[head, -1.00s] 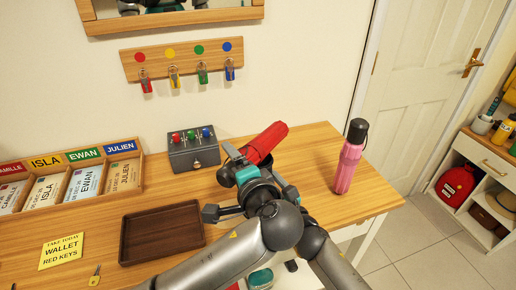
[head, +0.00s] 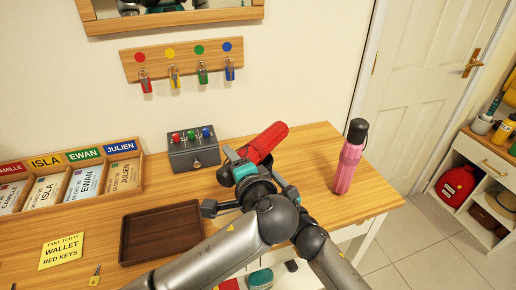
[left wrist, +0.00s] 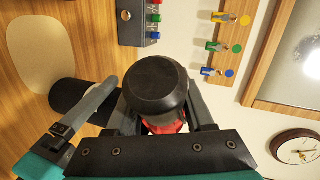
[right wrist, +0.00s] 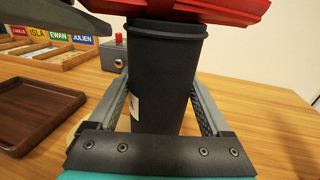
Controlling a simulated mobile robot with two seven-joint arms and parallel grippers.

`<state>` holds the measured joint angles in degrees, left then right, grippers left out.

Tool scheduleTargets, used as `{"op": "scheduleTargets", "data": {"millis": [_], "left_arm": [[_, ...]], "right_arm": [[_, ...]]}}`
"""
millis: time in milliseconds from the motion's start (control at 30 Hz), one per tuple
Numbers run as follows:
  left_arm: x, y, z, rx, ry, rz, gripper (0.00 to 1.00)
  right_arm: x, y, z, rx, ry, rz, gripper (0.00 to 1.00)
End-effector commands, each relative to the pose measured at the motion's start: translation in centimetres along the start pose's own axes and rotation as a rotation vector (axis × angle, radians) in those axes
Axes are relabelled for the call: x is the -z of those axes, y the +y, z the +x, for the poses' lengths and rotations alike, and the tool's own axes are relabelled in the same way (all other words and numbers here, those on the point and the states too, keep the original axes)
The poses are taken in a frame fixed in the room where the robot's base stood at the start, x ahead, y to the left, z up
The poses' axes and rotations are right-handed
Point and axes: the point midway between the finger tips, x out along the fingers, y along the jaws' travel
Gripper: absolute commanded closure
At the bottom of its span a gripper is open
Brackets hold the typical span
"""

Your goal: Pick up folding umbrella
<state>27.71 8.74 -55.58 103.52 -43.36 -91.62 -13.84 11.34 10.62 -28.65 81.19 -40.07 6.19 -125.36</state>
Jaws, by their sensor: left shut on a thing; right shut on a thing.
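The folding umbrella (head: 268,142) has a red ribbed body and lies slanted above the table in the head view. Its dark rounded end (left wrist: 155,85) faces my left wrist camera, with a little red behind it. My left gripper (left wrist: 160,115) is shut around the umbrella near that end. My right gripper (right wrist: 165,100) is shut around an upright black cylinder like a lidded cup (right wrist: 165,75), with a red part of the umbrella (right wrist: 225,10) directly over it. Whether the cylinder joins or touches the umbrella, I cannot tell. My arms hide this area in the head view.
A pink bottle (head: 348,165) stands to the right on the wooden table (head: 320,150). A grey switch box (head: 193,152) is behind, close to the umbrella. An empty brown tray (head: 162,232) and a name-card rack (head: 85,185) are to the left. Hooks with keys (head: 187,75) hang above.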

Motion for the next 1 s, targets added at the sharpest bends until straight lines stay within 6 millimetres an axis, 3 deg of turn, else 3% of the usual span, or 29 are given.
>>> {"op": "scheduleTargets", "data": {"millis": [167, 633, 767, 1000], "left_arm": [[0.0, 0.2, 0.0, -0.004, 0.001, 0.004, 1.0], [0.1, -0.2, -0.1, -0.002, 0.003, 0.002, 1.0], [0.4, -1.8, -0.6, 0.0, 0.005, -0.003, 1.0], [1.0, -6.5, -2.0, 0.002, 0.006, -0.006, 1.0]], "right_arm": [[0.0, 0.0, 0.0, -0.001, -0.001, -0.002, 0.72], [0.0, 0.0, 0.0, -0.001, -0.001, -0.002, 0.72], [0.0, 0.0, 0.0, -0.001, -0.001, -0.002, 0.72], [0.0, 0.0, 0.0, -0.001, -0.001, -0.001, 0.72]]}}
